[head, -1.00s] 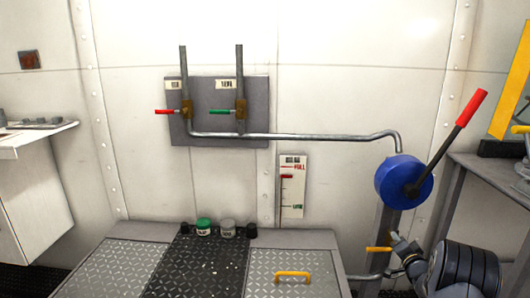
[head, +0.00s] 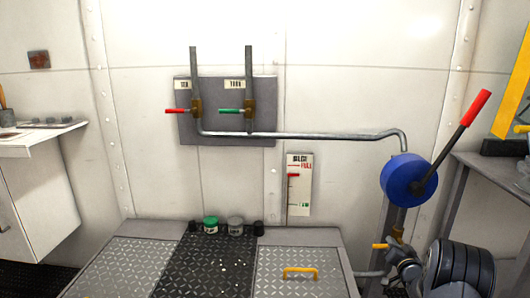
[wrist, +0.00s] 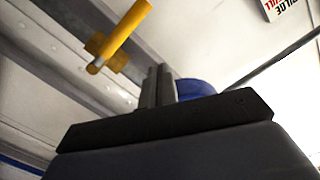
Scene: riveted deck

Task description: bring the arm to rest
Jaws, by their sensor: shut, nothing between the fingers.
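My gripper (wrist: 156,88) shows in the wrist view with its dark fingers together and nothing between them. In the head view my arm, with its black ribbed part (head: 460,268), is folded low at the right edge; the fingertips are hard to make out there. A valve with a yellow handle (head: 381,246) is close to the left of the arm. The yellow handle also shows in the wrist view (wrist: 128,28), beyond the fingers and apart from them. The blue pump drum (head: 408,180) with its red-gripped lever (head: 462,135) stands above the arm and is partly hidden behind the fingers in the wrist view (wrist: 196,88).
A grey panel (head: 228,128) on the wall carries red and green valve handles. A gauge board (head: 299,205) hangs beside it. A deck hatch (head: 325,281) has a yellow handle. A bench (head: 500,172) stands at right.

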